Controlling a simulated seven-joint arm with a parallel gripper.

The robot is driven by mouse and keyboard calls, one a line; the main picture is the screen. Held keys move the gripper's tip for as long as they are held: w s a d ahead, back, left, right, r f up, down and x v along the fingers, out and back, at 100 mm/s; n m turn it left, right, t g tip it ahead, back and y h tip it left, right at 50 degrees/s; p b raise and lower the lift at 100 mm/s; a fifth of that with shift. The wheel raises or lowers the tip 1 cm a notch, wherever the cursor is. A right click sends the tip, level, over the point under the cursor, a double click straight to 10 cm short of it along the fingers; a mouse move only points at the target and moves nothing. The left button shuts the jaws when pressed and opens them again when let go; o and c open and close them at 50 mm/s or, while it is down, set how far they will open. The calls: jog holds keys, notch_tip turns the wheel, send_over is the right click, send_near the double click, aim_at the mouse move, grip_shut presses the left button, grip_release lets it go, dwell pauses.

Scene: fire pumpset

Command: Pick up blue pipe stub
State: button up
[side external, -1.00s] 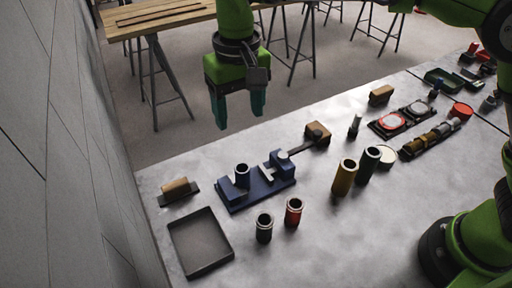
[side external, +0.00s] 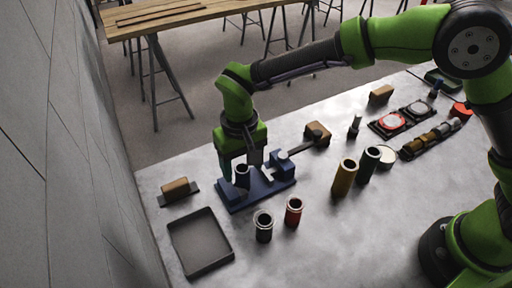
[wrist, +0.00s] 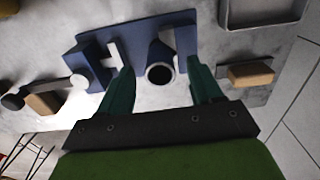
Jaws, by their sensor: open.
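The blue pipe stub (side external: 242,178) stands upright on the left part of a blue fixture (side external: 262,190) on the bench. In the wrist view, the stub's dark round opening with its pale rim (wrist: 160,74) shows between my fingertips. My gripper (side external: 241,168) is open and low over the stub, with one finger on either side. In the wrist view, my gripper (wrist: 162,82) shows a gap between each finger and the stub. The fingers partly hide the stub's sides in the side view.
An empty grey tray (side external: 231,249) lies front left. A brush-like block (side external: 176,187) lies left. A yellow stub (side external: 344,178) and another green stub (side external: 369,164) stand right.

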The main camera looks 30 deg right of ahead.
notch_tip(320, 180, down, 2)
jog(key=shift+c, duration=0.2)
grip_shut()
jog(key=shift+r, duration=0.1)
